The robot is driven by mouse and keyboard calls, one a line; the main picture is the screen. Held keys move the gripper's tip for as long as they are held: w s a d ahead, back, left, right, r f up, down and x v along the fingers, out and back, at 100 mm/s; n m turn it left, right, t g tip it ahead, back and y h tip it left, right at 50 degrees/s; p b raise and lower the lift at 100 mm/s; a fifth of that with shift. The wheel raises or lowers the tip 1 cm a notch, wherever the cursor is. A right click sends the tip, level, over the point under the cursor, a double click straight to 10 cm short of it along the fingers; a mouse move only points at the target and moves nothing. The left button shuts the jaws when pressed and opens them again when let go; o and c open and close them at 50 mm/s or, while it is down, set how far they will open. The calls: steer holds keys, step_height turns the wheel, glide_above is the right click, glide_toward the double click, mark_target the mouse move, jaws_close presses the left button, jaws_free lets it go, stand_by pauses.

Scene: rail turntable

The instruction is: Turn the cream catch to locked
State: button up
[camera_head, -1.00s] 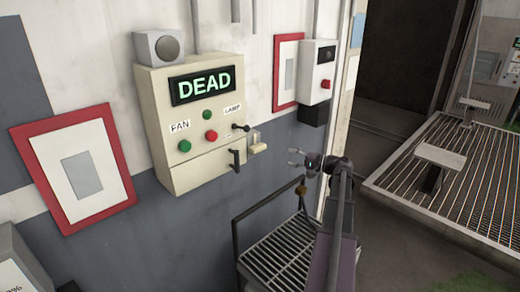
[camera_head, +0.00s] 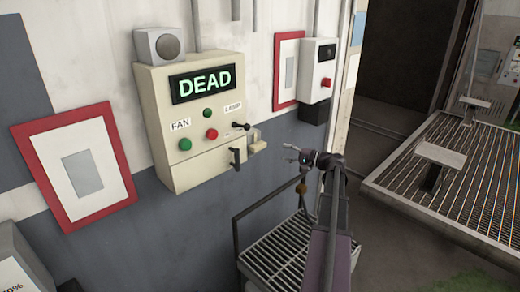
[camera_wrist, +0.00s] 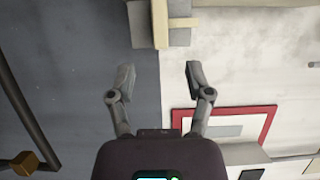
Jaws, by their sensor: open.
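The cream catch (camera_head: 258,147) sits on the right side of the cream control box (camera_head: 165,120), low down near a black handle. In the wrist view the catch (camera_wrist: 160,24) is at the top middle, a cream bar against a grey block, with a crosspiece reaching right. I cannot tell its exact setting. My gripper (camera_head: 290,154) is apart from the catch, to its right in the head view. In the wrist view my gripper (camera_wrist: 160,78) has its fingers spread and empty, with the catch beyond the fingertips.
The box display (camera_head: 201,84) reads DEAD, above a red button (camera_head: 211,134) and green ones. A black lever (camera_head: 240,126) is close above the catch. A metal-slatted cart (camera_head: 280,255) stands below my arm. A white box with a red button (camera_head: 318,75) hangs to the right.

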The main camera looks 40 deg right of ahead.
mark_target(262, 148)
steer(key=x, duration=1)
steer(key=shift+w, duration=0.2)
